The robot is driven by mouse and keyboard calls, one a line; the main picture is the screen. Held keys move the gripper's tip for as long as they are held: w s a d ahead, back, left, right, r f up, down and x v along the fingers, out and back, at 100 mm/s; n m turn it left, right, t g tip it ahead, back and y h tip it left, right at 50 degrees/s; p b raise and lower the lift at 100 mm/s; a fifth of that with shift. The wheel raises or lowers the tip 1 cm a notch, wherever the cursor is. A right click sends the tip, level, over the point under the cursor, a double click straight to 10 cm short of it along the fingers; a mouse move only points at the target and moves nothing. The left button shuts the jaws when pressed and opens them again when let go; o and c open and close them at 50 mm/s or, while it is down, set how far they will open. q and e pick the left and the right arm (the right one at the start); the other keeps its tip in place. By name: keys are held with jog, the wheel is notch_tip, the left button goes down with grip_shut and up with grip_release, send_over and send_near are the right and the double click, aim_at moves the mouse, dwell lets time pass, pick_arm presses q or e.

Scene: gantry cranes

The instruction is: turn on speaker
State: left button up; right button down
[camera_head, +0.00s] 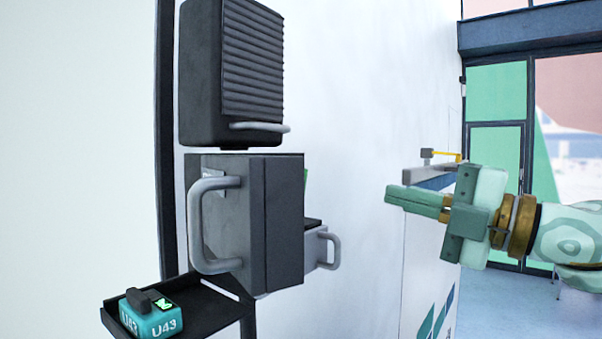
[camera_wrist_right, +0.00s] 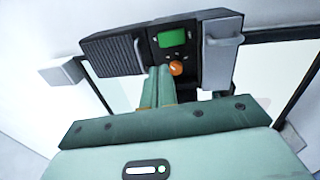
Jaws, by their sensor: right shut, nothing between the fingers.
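The speaker (camera_head: 232,75) is a dark ribbed box with a small grey handle, high on the white wall in the head view. It also shows at the left of the wrist view (camera_wrist_right: 112,55). Beside it there, a dark panel carries a green screen (camera_wrist_right: 172,38) and an orange knob (camera_wrist_right: 176,68). In the head view only a green sliver shows; the knob is hidden. My right gripper (camera_head: 388,195) is shut and empty, pointing left, apart from the boxes. Its fingertips (camera_wrist_right: 160,70) appear just left of the knob in the wrist view. My left gripper is not in view.
A grey box (camera_head: 280,220) with a large handle sits below the speaker. A black tray (camera_head: 215,312) holds a teal device (camera_head: 152,315) marked U43 at lower left. A grey bracket with a yellow bar (camera_head: 445,154) shows behind my right gripper. Glazed doors stand at right.

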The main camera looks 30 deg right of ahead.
jog(key=p+x, duration=1.2)
jog(key=shift+a+r, duration=0.15)
jog(key=shift+r, duration=0.25)
jog(key=shift+w+a+p, duration=0.1)
jog(key=shift+w+p, duration=0.3)
jog(key=shift+p, duration=0.05)
jog(key=shift+w+a+f, duration=0.15)
jog(key=shift+w+f, duration=0.05)
jog(key=shift+w, duration=0.15)
jog(key=shift+s, duration=0.1)
